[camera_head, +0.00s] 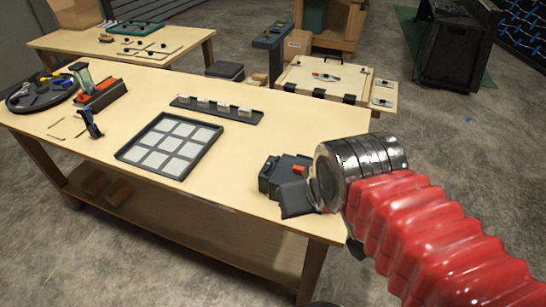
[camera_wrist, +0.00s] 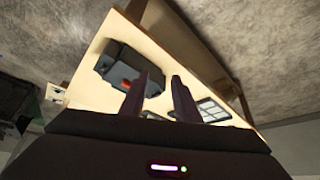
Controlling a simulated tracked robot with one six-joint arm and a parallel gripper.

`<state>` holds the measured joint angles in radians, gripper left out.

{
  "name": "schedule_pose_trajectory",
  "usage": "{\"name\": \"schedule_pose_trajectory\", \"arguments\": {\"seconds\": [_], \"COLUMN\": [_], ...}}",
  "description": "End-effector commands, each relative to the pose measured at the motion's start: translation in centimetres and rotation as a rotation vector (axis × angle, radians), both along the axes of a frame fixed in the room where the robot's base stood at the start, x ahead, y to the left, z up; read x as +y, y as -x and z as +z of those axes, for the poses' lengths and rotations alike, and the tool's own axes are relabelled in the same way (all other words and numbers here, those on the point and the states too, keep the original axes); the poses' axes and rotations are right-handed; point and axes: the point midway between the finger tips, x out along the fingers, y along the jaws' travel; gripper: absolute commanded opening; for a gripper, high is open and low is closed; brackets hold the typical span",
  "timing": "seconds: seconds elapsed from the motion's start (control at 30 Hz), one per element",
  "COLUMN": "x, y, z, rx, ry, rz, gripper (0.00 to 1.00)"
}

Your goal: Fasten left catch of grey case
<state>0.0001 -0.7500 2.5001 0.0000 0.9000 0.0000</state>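The dark grey case (camera_head: 272,178) lies at the right end of the near workbench, partly behind my arm. A small orange-red catch (camera_head: 299,170) shows on it; I cannot tell whether it is fastened. In the wrist view the case (camera_wrist: 117,62) is left of my fingers, with a red spot (camera_wrist: 126,85) close to the left finger. My gripper (camera_wrist: 161,78) is open, with a clear gap and nothing between its fingers.
A black-framed tray of white squares (camera_head: 122,155) lies left of the case on the bench (camera_head: 238,160). A dark rail with several white blocks (camera_head: 190,102) lies behind. A round tray of tools (camera_head: 14,103) is far left. Bare benchtop lies between tray and case.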

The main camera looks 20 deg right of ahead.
Motion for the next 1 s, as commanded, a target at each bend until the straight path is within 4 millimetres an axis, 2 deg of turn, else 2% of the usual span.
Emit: {"name": "schedule_pose_trajectory", "arguments": {"seconds": [0.2, 0.37, 0.57, 0.8, 1.0], "x": [0.0, 0.0, 0.5, 0.5, 0.5], "y": [-0.2, -1.1, -4.0, -8.2, -12.0], "z": [0.2, 0.9, 2.6, 4.4, 5.1], "rx": [0.003, 0.025, 0.085, 0.168, 0.236], "ry": [-0.002, -0.014, -0.046, -0.084, -0.109], "rz": [-0.004, -0.026, -0.096, -0.195, -0.280], "gripper": [0.29, 0.29, 0.29, 0.29, 0.29]}}
